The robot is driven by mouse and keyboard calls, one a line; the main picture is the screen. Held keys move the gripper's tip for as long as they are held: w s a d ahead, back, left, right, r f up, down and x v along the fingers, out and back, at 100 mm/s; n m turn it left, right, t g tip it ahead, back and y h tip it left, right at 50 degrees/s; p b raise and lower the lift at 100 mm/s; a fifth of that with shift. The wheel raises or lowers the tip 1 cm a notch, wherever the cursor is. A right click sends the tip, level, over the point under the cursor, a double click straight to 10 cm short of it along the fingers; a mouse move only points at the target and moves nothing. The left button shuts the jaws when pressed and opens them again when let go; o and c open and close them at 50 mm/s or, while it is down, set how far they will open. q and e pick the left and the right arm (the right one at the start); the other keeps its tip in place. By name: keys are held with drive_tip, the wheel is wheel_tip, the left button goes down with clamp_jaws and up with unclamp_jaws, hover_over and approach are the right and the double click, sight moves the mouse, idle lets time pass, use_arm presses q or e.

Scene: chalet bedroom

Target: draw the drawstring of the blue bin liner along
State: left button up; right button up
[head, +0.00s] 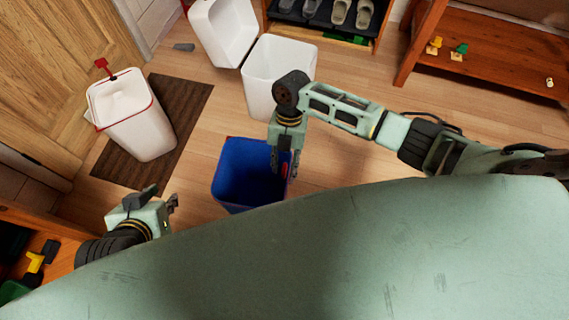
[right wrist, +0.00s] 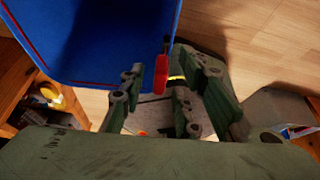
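The blue bin liner (head: 240,172) lines an open bin with a thin red line along its rim, at the middle of the head view. It also shows in the right wrist view (right wrist: 95,35). A red drawstring tab (right wrist: 160,75) stands at its rim. My right gripper (right wrist: 165,92) is at the bin's right rim, its fingers apart on either side of the red tab; I see no clear contact. In the head view, this gripper (head: 286,170) points down and partly hides the rim. My left gripper (head: 160,197) is open and empty, left of the blue bin.
A white bin (head: 140,125) with a red-edged liner and raised red tab stands on a brown mat (head: 185,105). Another white bin (head: 280,65) with an open lid (head: 222,30) stands behind. A shoe rack (head: 325,30) and wooden bench (head: 490,60) are behind, right. Floor right of the blue bin is clear.

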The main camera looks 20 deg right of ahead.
drive_tip(key=v, duration=1.2)
